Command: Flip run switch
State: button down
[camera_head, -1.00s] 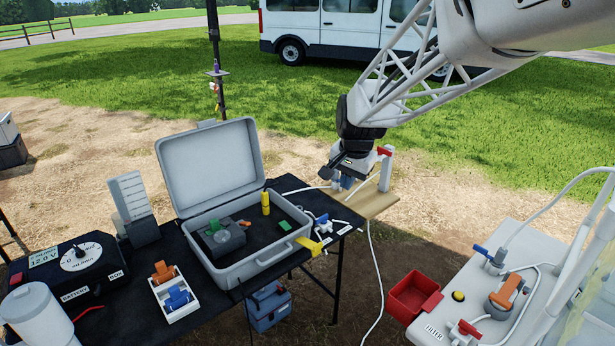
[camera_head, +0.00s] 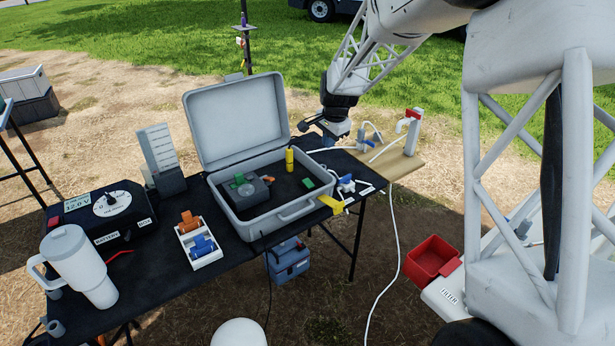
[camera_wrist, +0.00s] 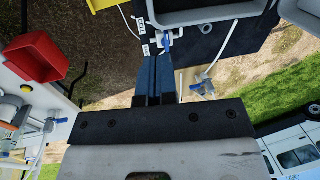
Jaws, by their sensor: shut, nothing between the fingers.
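No switch can be read as marked "run" at this size. A grey control unit (camera_head: 240,194) sits in the open grey case (camera_head: 262,228), with a green part on top and an orange lever (camera_head: 269,179) at its right side. A black battery box (camera_head: 100,222) with a white dial and a 12.0 V display stands at the left of the black table. My gripper (camera_head: 332,138) is above the table's far right end, right of the case and apart from the control unit. In the wrist view its blue fingers (camera_wrist: 155,62) are together and empty.
A yellow cylinder (camera_head: 290,160) stands in the case. A white tray (camera_head: 208,260) with orange and blue clamps, a white mug (camera_head: 78,265) and a grey rack (camera_head: 158,150) share the table. A red bin (camera_head: 432,259) and a wooden board with a tap (camera_head: 412,132) are at right.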

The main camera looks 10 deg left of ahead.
jog(key=m, duration=0.1)
send_over(307, 180)
jog(key=s+d, duration=0.2)
notch_tip(307, 180, down, 6)
jog(key=shift+s+f, duration=0.1)
jog(key=shift+s, duration=0.1)
jog(key=shift+f, duration=0.15)
jog(key=shift+w+a+f, duration=0.3)
jog(key=shift+f, duration=1.95)
jog(key=shift+w+a+f, duration=0.3)
jog(key=shift+w+f, duration=0.05)
jog(key=shift+f, duration=1.85)
jog(key=shift+w+a+f, duration=0.3)
jog(key=shift+f, duration=1.95)
jog(key=shift+f, duration=0.1)
